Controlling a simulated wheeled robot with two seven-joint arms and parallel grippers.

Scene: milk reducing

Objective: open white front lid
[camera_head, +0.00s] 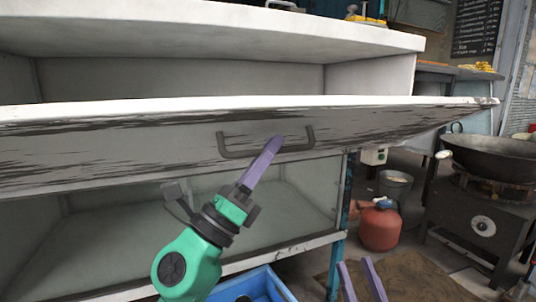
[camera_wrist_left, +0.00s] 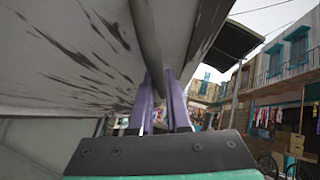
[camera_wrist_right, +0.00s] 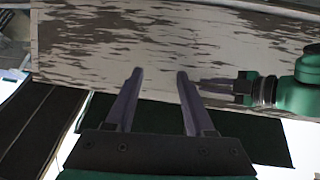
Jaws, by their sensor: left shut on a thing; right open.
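The white front lid (camera_head: 100,150) is a wide panel with dark scuffs, tilted outward. An open gap shows between its upper edge and the white counter top (camera_head: 200,32). Its grey handle (camera_head: 235,152) is on the front face. My left gripper (camera_head: 276,145) is shut on the handle near its right half. The left wrist view shows its fingers (camera_wrist_left: 167,85) on either side of the handle bar (camera_wrist_left: 150,40). My right gripper (camera_head: 360,283) is open and empty, low and right of the left arm. The right wrist view shows its fingers (camera_wrist_right: 158,80) apart before the scuffed panel (camera_wrist_right: 170,45).
A glass-like lower compartment (camera_head: 285,205) is under the lid. A blue crate (camera_head: 272,285) is on the floor below. A red gas cylinder (camera_head: 379,228), a bucket (camera_head: 396,188) and a wok (camera_head: 490,158) on a stove stand to the right.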

